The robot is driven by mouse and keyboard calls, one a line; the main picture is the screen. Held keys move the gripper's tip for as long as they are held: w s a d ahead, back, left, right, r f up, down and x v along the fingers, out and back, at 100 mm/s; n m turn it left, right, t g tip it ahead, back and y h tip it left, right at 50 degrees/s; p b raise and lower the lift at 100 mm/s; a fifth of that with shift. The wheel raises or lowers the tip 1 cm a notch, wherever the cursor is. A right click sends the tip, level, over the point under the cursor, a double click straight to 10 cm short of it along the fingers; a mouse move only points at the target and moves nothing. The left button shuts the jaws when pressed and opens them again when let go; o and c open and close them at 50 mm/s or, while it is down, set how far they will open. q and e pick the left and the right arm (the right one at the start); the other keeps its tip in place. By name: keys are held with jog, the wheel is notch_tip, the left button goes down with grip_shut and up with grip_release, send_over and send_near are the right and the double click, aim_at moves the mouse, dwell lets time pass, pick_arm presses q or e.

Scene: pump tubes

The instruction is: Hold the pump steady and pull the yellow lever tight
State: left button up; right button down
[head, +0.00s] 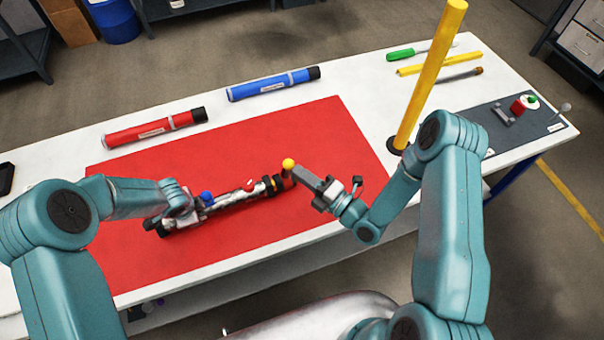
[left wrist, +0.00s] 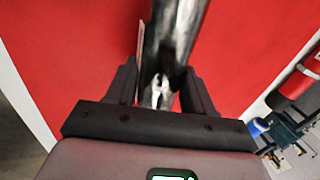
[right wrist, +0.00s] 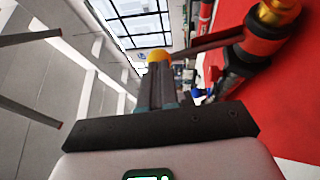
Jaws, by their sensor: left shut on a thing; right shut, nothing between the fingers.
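The pump (head: 232,197) is a silvery tube with dark fittings, lying on the red mat (head: 320,135). My left gripper (left wrist: 160,88) is shut around its shiny body, which shows between the fingers in the left wrist view (left wrist: 178,35). The lever's yellow knob (head: 288,163) stands up at the pump's right end. In the right wrist view, the lever arm (right wrist: 205,43) runs from the knob (right wrist: 158,56) to the pump's dark and red end (right wrist: 262,40). My right gripper (head: 300,174) is shut and empty, its tips right by the knob; I cannot tell whether they touch.
A red tube (head: 152,129) and a blue tube (head: 272,84) lie along the white table's (head: 215,97) far side. A tall yellow post (head: 428,75) stands right of the mat, close to my right arm. A green-handled tool (head: 405,53) and a grey tray (head: 520,128) are further right.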

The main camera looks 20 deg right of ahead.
jog(key=w+r+m+g+h, duration=0.1)
jog(key=w+g, duration=0.4)
jog(key=w, duration=0.7)
jog(key=shift+a+r+m+g+h, duration=0.25)
jog(key=shift+r+m+g+h, duration=0.1)
jog(key=shift+m+h, duration=0.45)
jog(key=shift+w, duration=0.15)
jog(key=w+r+v, duration=0.1)
jog(key=v, duration=1.3)
jog(key=shift+r, duration=0.3)
jog(key=shift+d, duration=0.1)
